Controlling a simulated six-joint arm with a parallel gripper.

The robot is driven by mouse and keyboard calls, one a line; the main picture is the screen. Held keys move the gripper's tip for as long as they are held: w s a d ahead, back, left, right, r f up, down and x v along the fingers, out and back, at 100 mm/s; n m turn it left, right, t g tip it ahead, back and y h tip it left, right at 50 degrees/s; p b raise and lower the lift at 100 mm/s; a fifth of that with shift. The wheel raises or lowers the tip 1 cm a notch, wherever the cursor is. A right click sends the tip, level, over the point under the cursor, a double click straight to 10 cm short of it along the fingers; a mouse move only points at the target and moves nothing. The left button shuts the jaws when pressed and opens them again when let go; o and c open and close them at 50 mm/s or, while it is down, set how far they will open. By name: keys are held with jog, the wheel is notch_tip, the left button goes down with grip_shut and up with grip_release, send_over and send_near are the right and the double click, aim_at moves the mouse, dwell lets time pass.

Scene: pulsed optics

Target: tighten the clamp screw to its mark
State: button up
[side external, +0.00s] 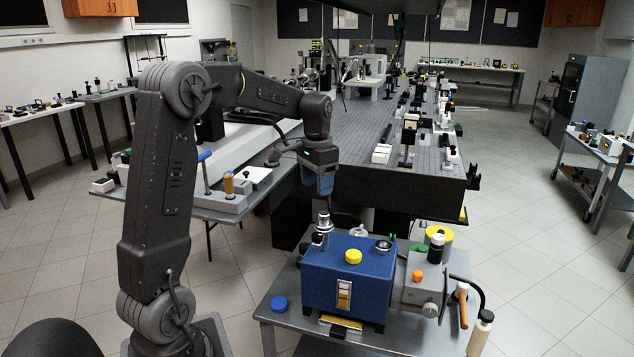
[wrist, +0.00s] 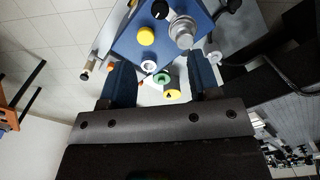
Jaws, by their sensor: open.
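A blue box (side external: 345,285) stands on a small grey table, with a grey unit (side external: 420,285) joined to its right side. The unit carries an orange knob (side external: 417,275) and a silver knob (side external: 430,310). A yellow knob (side external: 353,257) sits on the box; it also shows in the wrist view (wrist: 146,36). I cannot tell which part is the clamp screw, and no mark can be made out. My gripper (side external: 320,188) is open and empty, above and behind the box. In the wrist view its blue fingers (wrist: 162,82) stand apart, with a green part (wrist: 163,77) seen between them.
A chrome post (side external: 324,228) rises at the box's back left. A black-topped part (side external: 437,245) and yellow ring (side external: 440,234) stand at the back right. A blue cap (side external: 279,304) lies at the table's left. The large optical table (side external: 370,158) is behind.

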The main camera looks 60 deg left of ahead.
aim_at(317, 234)
notch_tip(317, 234, down, 14)
jog(key=n, duration=0.6)
dwell(0.6)
